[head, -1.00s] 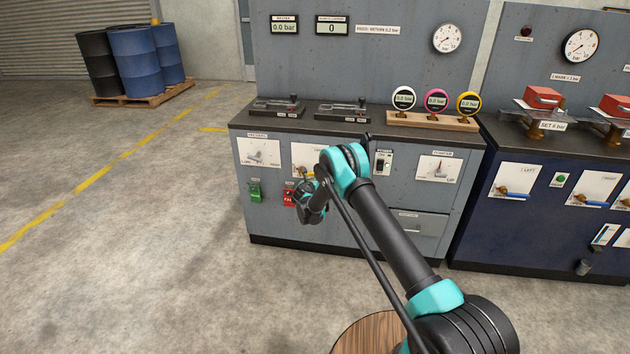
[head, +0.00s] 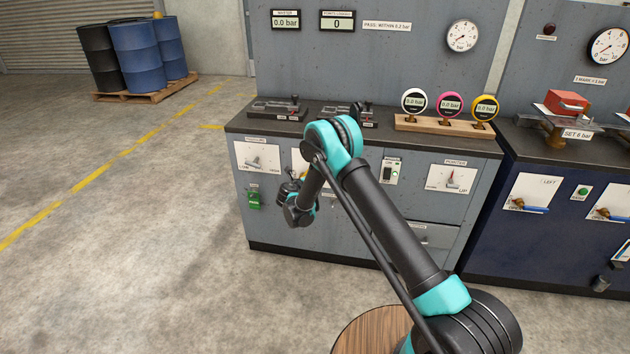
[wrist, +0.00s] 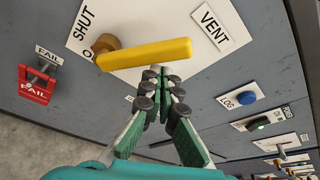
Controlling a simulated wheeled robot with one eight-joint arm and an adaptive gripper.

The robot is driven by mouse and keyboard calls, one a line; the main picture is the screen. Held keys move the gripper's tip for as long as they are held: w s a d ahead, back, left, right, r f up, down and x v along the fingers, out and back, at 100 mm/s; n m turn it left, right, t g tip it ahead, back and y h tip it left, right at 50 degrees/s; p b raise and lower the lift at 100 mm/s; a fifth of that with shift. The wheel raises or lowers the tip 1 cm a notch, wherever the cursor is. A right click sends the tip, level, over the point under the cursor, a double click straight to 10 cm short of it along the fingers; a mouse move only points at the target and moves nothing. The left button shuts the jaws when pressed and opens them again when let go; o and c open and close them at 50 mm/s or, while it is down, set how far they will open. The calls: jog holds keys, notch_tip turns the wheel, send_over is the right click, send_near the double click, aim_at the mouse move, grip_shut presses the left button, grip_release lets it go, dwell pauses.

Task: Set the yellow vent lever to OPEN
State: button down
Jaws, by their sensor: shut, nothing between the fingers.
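The yellow vent lever (wrist: 145,53) is a bar on a white plate in the wrist view. Its brass pivot (wrist: 105,43) is at the bar's left end, and the bar points right. A SHUT label (wrist: 83,24) is beside the pivot, and a VENT label (wrist: 213,27) is past the bar's free end.
A red FAIL tag (wrist: 38,86) hangs left of the lever plate. A blue LOG button (wrist: 247,97) and a green-lit switch (wrist: 258,123) are to the right. The bench top (head: 240,122) carries small fixtures and coloured gauges. Open floor lies left of the cabinet.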

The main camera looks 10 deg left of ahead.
jog(key=shift+w+a+r, duration=0.1)
jog(key=shift+a+r, duration=0.3)
jog(key=shift+a, duration=0.3)
jog(key=shift+s+a+r, duration=0.1)
jog(key=shift+a+r, duration=0.3)
jog(key=shift+a, duration=0.3)
jog(key=shift+w+a+r, duration=0.1)
jog(key=shift+a+r, duration=0.3)
jog(key=shift+a, duration=0.3)
jog(key=shift+a+r, duration=0.1)
jog(key=shift+a, duration=0.2)
jog(key=d, duration=0.4)
jog(key=s+a, duration=0.2)
jog(key=s, duration=0.7)
jog(key=shift+s+a, duration=0.25)
jog(key=shift+a, duration=0.05)
